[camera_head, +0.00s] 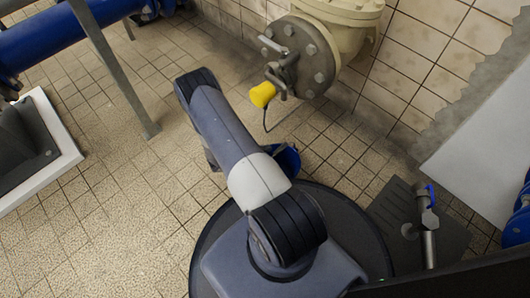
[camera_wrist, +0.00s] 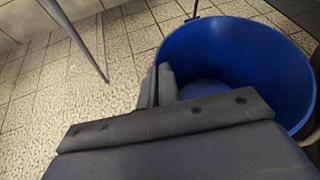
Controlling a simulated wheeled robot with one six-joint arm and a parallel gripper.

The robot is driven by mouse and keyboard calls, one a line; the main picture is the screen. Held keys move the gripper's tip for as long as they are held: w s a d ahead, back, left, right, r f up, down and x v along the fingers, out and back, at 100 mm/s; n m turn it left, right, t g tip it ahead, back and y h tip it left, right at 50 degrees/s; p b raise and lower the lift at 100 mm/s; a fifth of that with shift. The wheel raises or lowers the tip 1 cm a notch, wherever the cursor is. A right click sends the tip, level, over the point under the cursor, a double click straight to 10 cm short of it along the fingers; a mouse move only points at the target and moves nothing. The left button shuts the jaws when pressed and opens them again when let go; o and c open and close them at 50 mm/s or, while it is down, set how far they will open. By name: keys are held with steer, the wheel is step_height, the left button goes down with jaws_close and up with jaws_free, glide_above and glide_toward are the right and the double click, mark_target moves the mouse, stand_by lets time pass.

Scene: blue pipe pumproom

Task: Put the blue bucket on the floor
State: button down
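The blue bucket (camera_wrist: 225,50) fills the upper right of the wrist view, its open top towards the camera and its inside looking empty. My gripper (camera_wrist: 160,82) is at the bucket's near left rim, its two fingers close together with the bucket's wall seemingly between them. In the head view only a small part of the bucket (camera_head: 288,158) shows beside my arm, just beyond my round base; my arm hides the rest and the gripper. I cannot tell whether the bucket's bottom touches the tiled floor (camera_head: 150,215).
A flanged cream pipe with a yellow-capped valve (camera_head: 263,94) stands at the wall beyond the bucket. A grey metal post (camera_head: 150,128) and a blue pipe (camera_head: 55,40) are upper left. A white-edged dark basin (camera_head: 70,155) is at left. Open floor lies between them.

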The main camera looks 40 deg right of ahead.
steer(key=shift+f, duration=0.6)
steer(key=shift+r, duration=0.15)
steer(key=c, duration=2.1)
jaws_free()
steer(key=shift+c, duration=0.2)
steer(key=o, duration=0.5)
steer(key=shift+c, duration=0.2)
